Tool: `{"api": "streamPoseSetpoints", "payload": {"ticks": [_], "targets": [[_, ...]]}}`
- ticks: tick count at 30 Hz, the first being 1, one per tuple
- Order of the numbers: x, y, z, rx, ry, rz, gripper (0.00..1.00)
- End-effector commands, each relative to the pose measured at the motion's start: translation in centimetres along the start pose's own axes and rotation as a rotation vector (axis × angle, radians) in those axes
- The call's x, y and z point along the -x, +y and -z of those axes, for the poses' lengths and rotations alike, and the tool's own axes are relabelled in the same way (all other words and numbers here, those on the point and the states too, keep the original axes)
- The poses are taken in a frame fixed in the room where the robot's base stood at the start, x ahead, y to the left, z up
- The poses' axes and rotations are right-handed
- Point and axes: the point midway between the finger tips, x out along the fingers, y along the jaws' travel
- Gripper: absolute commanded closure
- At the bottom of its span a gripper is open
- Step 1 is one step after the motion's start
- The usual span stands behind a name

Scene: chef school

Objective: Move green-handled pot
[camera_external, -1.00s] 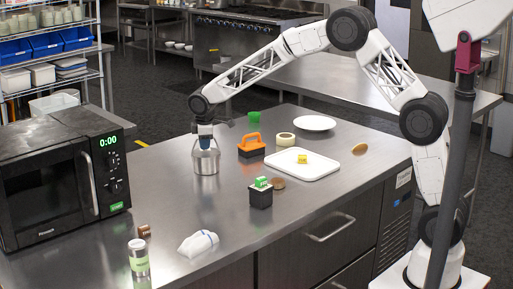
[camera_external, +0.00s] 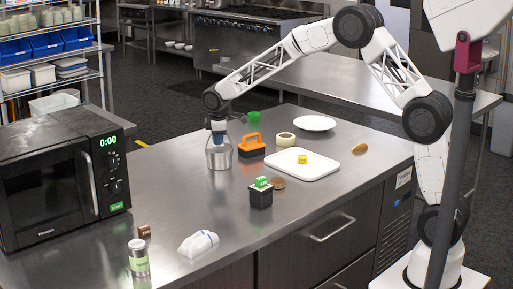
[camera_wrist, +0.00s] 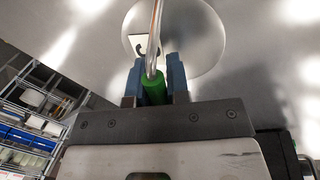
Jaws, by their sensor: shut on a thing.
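The pot (camera_external: 219,157) is a small silver metal vessel near the middle of the counter. It stands upright under my gripper (camera_external: 218,129). In the wrist view, its round silver body (camera_wrist: 203,42) lies beyond the fingers, and its green handle (camera_wrist: 154,90) runs between them. My gripper's blue fingers (camera_wrist: 155,72) are shut on the green handle. The external view mostly hides the handle behind the fingers. I cannot tell whether the pot's base touches the counter or is slightly above it.
An orange-handled block (camera_external: 251,146) is close right of the pot. Tape (camera_external: 285,140), a white cutting board (camera_external: 322,169), a plate (camera_external: 314,122) and a green cup (camera_external: 253,118) are further right or behind. The microwave (camera_external: 50,180) is left. The counter between pot and microwave is clear.

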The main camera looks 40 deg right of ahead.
Motion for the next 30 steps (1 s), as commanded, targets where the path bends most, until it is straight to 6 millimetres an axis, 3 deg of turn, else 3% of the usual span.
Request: {"api": "streamPoseSetpoints", "payload": {"ticks": [8, 9, 15, 24, 30], "targets": [[0.0, 0.0, 0.0, 0.0, 0.0, 0.0, 1.0], [0.0, 0.0, 0.0, 0.0, 0.0, 0.0, 0.81], [0.0, 0.0, 0.0, 0.0, 0.0, 0.0, 0.54], [0.1, 0.0, 0.0, 0.0, 0.0, 0.0, 0.54], [1.2, 0.1, 0.0, 0.0, 0.002, -0.002, 0.54]]}}
